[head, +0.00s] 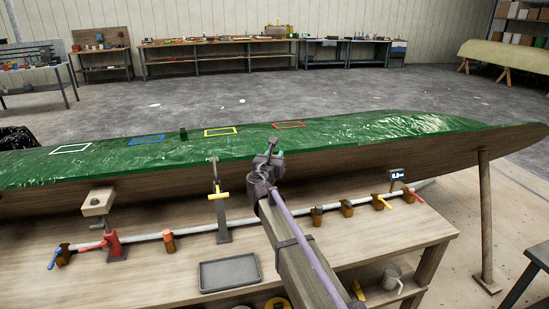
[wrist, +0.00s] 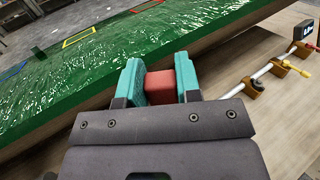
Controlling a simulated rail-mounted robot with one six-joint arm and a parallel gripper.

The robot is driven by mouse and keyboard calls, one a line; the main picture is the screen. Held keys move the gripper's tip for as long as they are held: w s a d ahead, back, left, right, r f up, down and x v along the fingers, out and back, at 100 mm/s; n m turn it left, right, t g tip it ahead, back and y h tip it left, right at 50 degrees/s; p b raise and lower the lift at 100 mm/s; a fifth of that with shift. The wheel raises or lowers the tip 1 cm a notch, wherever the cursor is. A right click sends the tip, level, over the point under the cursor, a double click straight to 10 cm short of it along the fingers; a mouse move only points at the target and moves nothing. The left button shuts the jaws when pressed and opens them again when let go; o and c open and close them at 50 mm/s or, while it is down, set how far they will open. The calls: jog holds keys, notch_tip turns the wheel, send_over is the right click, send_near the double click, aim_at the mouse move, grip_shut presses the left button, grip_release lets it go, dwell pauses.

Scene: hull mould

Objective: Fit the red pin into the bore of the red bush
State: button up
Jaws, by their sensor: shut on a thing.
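My gripper (wrist: 161,77) is shut on a red, block-like piece (wrist: 187,74), which I take to be the red pin. Its blocky end shows between the teal fingers; the rest of it is hidden. In the head view my gripper (head: 275,153) is over the near edge of the green hull mould (head: 350,130), below the red square outline (head: 289,125). The held piece cannot be made out there. I cannot pick out the red bush or its bore for certain in either view.
White, blue and yellow outlines lie on the mould. A white pipe (head: 270,222) with several clamps and brown holders runs along the wooden bench. A red clamp (head: 112,243), an orange-topped piece (head: 168,241), a yellow-handled post (head: 220,195) and a grey tray (head: 229,272) are there. A small display (head: 397,174) stands right.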

jog(key=shift+f+b, duration=0.7)
jog(key=shift+f, duration=0.1)
jog(key=o, duration=1)
jog(key=s, duration=0.3)
jog(key=s+a, duration=0.1)
jog(key=s, duration=0.3)
jog(key=s+a, duration=0.1)
jog(key=s, duration=0.2)
jog(key=shift+s, duration=0.35)
